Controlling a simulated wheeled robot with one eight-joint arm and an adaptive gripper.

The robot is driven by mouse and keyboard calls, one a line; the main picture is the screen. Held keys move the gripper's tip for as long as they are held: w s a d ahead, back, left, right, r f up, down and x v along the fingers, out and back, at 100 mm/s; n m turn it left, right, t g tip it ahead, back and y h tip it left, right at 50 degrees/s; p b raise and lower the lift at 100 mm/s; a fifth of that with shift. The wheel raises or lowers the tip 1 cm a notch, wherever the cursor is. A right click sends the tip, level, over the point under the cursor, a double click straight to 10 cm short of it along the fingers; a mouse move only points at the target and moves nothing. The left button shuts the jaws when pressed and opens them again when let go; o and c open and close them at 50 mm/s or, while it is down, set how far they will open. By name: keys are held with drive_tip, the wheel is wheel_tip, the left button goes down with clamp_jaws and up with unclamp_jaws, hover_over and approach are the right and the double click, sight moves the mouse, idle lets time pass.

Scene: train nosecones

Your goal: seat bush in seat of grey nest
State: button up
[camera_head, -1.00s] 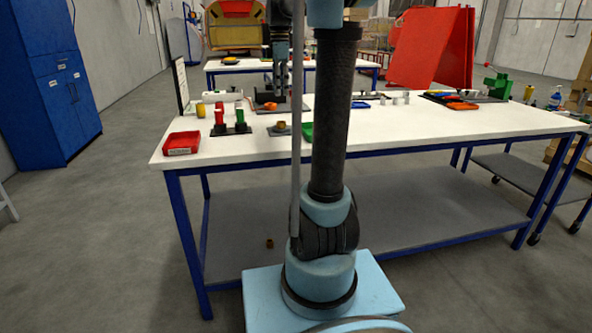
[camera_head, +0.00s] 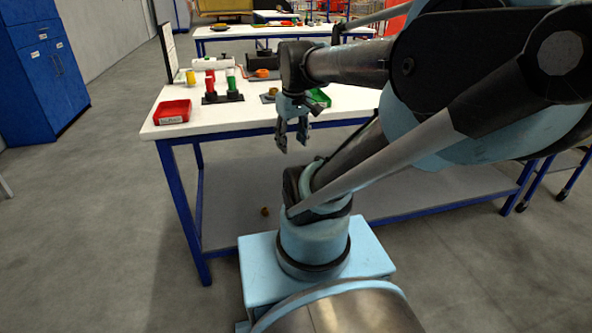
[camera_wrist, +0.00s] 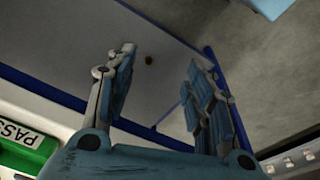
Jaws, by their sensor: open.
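A small brown bush-like piece (camera_head: 264,211) lies on the lower shelf of the table; it also shows in the wrist view (camera_wrist: 149,60), beyond and between my fingers. My gripper (camera_head: 293,147) points down in front of the table's front edge, above the shelf's level. In the wrist view my gripper (camera_wrist: 160,62) is open and empty, with a wide gap. On the table top, a small grey plate (camera_head: 264,99) with a brownish piece (camera_head: 273,91) on it stands behind my gripper, partly hidden; I cannot tell whether this is the grey nest.
A red tray (camera_head: 172,112) stands at the table's left corner. Red and green posts on dark bases (camera_head: 223,97) stand near it. A green tray (camera_head: 318,97) is beside my wrist; its label reads PASS in the wrist view. The blue front rail (camera_head: 240,128) runs above the shelf (camera_head: 235,180).

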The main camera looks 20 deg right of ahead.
drive_tip(key=s+f+m, duration=0.3)
drive_tip(key=s+f, duration=0.2)
drive_tip(key=f, duration=0.2)
drive_tip(key=shift+s+f, duration=0.15)
drive_tip(key=shift+f, duration=0.15)
drive_tip(key=shift+w+f, duration=0.2)
drive_tip(key=shift+w, duration=0.2)
